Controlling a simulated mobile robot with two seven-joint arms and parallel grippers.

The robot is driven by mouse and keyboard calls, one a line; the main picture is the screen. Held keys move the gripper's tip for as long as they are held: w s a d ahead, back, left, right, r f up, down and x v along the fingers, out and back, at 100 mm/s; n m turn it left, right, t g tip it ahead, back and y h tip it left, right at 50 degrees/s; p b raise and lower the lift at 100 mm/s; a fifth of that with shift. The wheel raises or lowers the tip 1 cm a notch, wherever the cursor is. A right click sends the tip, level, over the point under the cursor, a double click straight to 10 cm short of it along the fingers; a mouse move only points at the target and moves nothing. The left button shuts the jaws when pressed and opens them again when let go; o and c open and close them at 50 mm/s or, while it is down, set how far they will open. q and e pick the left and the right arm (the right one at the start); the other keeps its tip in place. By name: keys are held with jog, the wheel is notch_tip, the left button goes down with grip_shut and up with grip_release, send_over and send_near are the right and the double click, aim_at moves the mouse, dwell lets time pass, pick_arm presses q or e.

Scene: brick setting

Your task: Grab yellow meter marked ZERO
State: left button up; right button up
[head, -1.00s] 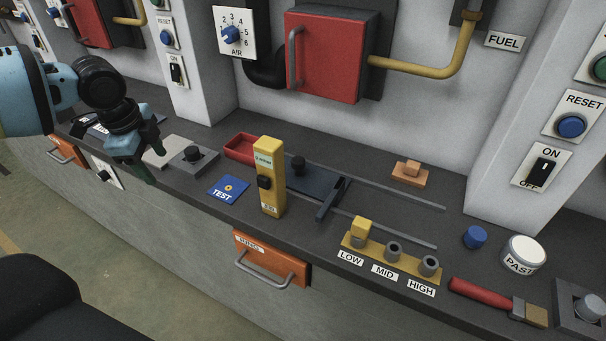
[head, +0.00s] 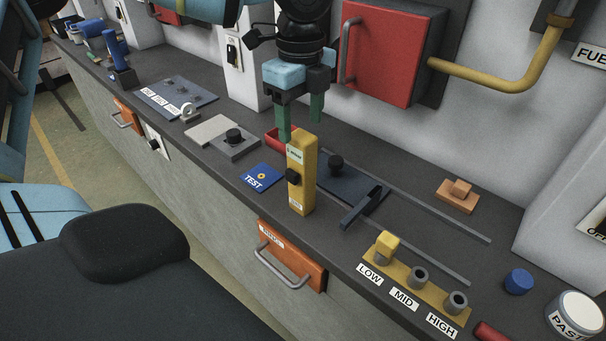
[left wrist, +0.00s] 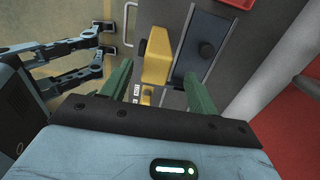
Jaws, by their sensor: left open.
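The yellow meter (head: 304,178) stands upright on the dark counter, with a black knob on its side and a small label near its top. Its lower label is too small to read. My left gripper (head: 301,122) points down above and slightly behind the meter, its green fingers apart and empty. In the left wrist view the meter (left wrist: 156,58) shows beyond the left gripper's fingers (left wrist: 158,85), nearer the left one. No contact with the meter is visible. My right gripper cannot be made out in the head view.
A dark sliding plate with a black knob (head: 336,162) lies right beside the meter. A red tray (head: 277,139) sits behind it, a blue TEST card (head: 262,178) to its left. The LOW-MID-HIGH post block (head: 420,283) is to the right. A red box (head: 385,52) projects from the wall.

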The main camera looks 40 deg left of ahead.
aim_at(302, 135)
pick_arm(q)
jog(key=shift+s+d+f, duration=0.15)
jog(key=shift+f, duration=1.25)
jog(key=shift+s+d+f, duration=0.1)
jog(key=shift+f, duration=1.3)
grip_shut()
